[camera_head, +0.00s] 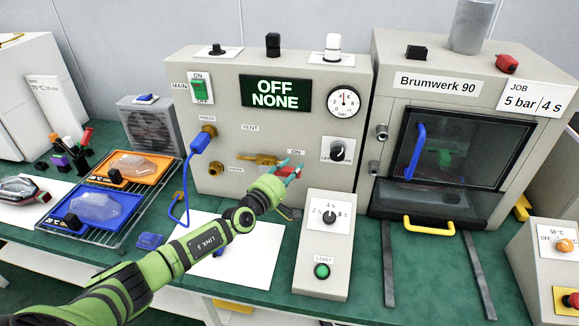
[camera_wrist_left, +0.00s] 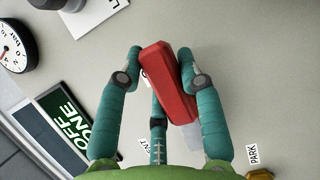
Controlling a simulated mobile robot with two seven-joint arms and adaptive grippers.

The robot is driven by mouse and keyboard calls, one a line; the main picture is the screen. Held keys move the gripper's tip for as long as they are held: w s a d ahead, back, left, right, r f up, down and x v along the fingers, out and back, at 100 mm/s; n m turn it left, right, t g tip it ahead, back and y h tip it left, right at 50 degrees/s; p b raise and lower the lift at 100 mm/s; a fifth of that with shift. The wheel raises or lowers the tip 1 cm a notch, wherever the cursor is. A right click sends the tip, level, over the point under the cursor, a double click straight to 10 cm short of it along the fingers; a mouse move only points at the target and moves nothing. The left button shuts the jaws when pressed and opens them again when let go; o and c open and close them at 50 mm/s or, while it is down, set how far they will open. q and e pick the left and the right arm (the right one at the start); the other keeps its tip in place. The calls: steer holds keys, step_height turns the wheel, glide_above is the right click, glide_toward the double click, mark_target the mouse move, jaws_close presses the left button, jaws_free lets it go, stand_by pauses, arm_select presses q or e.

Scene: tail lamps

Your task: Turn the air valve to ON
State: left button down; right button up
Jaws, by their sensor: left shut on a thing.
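The air valve sits low on the front of the grey control box (camera_head: 345,75). Its brass part (camera_head: 258,160) shows between the VENT and ON labels. Its red handle (camera_wrist_left: 168,80) is between the teal fingers of my left gripper (camera_head: 286,167), which is shut on it. In the head view the gripper and handle are at the right, just below the ON label (camera_head: 295,152); the fingers partly hide the handle. The display (camera_head: 276,93) reads OFF NONE. My right gripper is not in view.
A blue hose connector (camera_head: 203,140) hangs left of the valve. A timer box (camera_head: 325,245) with a green START button stands close below right. A Brumwerk 90 chamber (camera_head: 460,120) is at right. A wire rack (camera_head: 110,205) holds orange and blue trays at left.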

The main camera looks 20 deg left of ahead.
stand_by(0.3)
arm_select(q)
steer(key=c, duration=0.8)
jaws_free()
steer(key=shift+s+f, duration=0.1)
steer(key=shift+s, duration=0.2)
steer(key=s, duration=0.3)
steer(key=s+a, duration=0.1)
steer(key=s, duration=0.3)
steer(key=s+a, duration=0.1)
steer(key=s, duration=0.3)
steer(key=shift+s, duration=0.1)
